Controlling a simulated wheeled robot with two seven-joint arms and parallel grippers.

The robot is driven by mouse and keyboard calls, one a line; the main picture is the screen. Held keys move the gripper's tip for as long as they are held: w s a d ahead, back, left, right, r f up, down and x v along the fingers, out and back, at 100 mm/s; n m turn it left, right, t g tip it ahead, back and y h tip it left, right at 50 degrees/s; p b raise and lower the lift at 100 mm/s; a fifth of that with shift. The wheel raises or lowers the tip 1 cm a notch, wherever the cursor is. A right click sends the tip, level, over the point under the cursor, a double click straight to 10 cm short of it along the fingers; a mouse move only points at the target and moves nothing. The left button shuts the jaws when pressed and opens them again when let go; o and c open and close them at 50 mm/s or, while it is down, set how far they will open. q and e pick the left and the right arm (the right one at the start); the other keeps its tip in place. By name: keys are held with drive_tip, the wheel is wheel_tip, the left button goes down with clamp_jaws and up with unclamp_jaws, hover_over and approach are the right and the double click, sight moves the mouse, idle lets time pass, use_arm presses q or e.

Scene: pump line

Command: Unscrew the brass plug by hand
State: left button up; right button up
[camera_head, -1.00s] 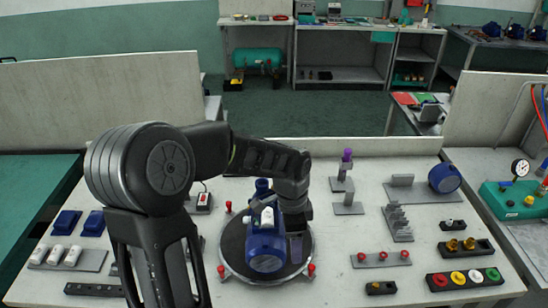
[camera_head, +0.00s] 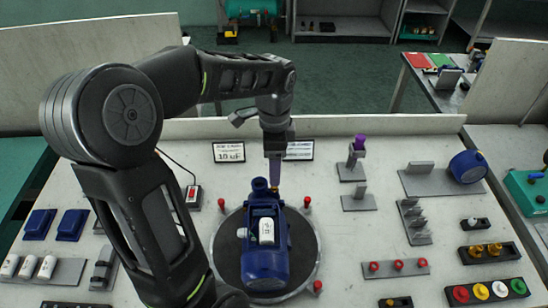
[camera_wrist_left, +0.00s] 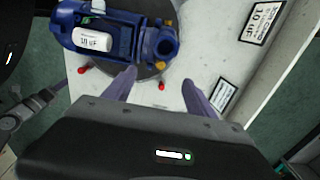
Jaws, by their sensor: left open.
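The blue pump (camera_head: 264,262) sits on a round dark turntable (camera_head: 228,254), with a white capacitor marked 10 uF (camera_head: 266,231) on top. It also shows in the left wrist view (camera_wrist_left: 122,38). A small brass plug (camera_wrist_left: 160,66) is at the pump's end by the round blue port, and another brass fitting (camera_wrist_left: 168,22) is on the port's other side. My left gripper (camera_head: 274,184) points down behind the pump's port end. In the left wrist view its two fingers (camera_wrist_left: 158,82) are apart, with the brass plug just beyond and between the tips. Contact is not visible. My right gripper is not in view.
Red-topped pegs (camera_head: 307,201) surround the turntable. Label cards (camera_head: 229,152) stand at the table's back edge. A grey stand with a purple-topped piece (camera_head: 358,146), brass parts in a black holder (camera_head: 481,251) and coloured caps (camera_head: 480,292) are on the right.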

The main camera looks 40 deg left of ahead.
use_arm(q)
drive_tip(key=shift+a+f, duration=0.1)
drive_tip(key=shift+f, duration=0.1)
drive_tip(key=shift+f, duration=0.15)
drive_tip(key=shift+f, duration=0.7)
drive_tip(key=shift+f+b, duration=1.25)
drive_tip(key=shift+f, duration=0.3)
drive_tip(key=shift+f, duration=0.25)
drive_tip(key=shift+f+b, duration=0.7)
drive_tip(key=shift+c, duration=0.4)
clamp_jaws()
